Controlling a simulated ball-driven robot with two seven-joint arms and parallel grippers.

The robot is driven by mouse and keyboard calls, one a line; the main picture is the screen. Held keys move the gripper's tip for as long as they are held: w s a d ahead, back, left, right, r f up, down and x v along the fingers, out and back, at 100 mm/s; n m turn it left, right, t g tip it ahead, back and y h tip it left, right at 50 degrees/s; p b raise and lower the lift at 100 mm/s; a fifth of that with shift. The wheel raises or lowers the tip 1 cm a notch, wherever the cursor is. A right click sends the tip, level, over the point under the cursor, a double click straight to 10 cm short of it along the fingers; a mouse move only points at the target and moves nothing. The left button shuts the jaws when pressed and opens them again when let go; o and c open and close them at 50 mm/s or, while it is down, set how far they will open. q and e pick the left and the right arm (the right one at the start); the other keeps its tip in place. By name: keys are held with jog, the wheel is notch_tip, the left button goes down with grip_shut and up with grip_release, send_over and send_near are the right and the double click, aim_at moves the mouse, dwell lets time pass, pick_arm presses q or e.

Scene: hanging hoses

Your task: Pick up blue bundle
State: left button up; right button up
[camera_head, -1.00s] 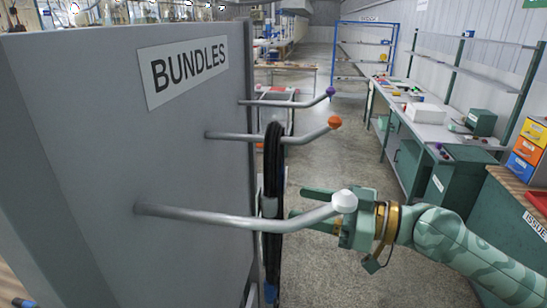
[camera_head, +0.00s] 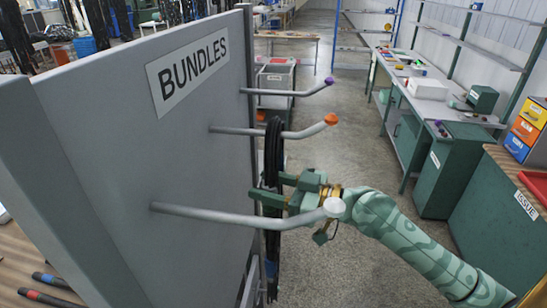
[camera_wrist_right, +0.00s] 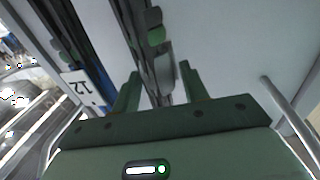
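A black hose bundle (camera_head: 273,155) hangs down from the orange-tipped peg (camera_head: 300,131) on the grey board. A small blue part (camera_head: 270,268) shows near its lower end. My right gripper (camera_head: 268,190) is at the bundle's middle, behind the white-tipped peg. In the right wrist view, the dark bundle (camera_wrist_right: 150,65) runs between the two green fingers of this gripper (camera_wrist_right: 158,85). The fingers stand apart with some gap, so it looks open around the bundle. A small green part shows on or beside the bundle there. My left gripper is not in view.
The white-tipped peg (camera_head: 240,214) juts out in front of my right gripper. The purple-tipped peg (camera_head: 290,91) is beyond and looks empty. Short hoses (camera_head: 50,298) lie on a wooden surface at lower left. Open floor lies right of the board, before green cabinets (camera_head: 450,165).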

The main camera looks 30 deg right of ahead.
aim_at(271, 156)
grip_shut()
jog(key=shift+r, duration=0.1)
jog(key=shift+s+d+r+b, duration=0.1)
jog(key=shift+d+r+b, duration=0.05)
jog(key=shift+r+b, duration=0.25)
notch_tip(271, 156, up, 6)
jog(key=shift+r+p, duration=0.1)
jog(key=shift+p, duration=0.45)
jog(key=w+d+b+v, duration=0.1)
jog(key=b+v, duration=0.3)
jog(key=v, duration=0.5)
jog(key=w+d+b+v, duration=0.1)
jog(key=b+v, duration=0.4)
jog(key=v, duration=0.5)
jog(key=shift+d, duration=0.55)
jog(key=shift+w, duration=0.15)
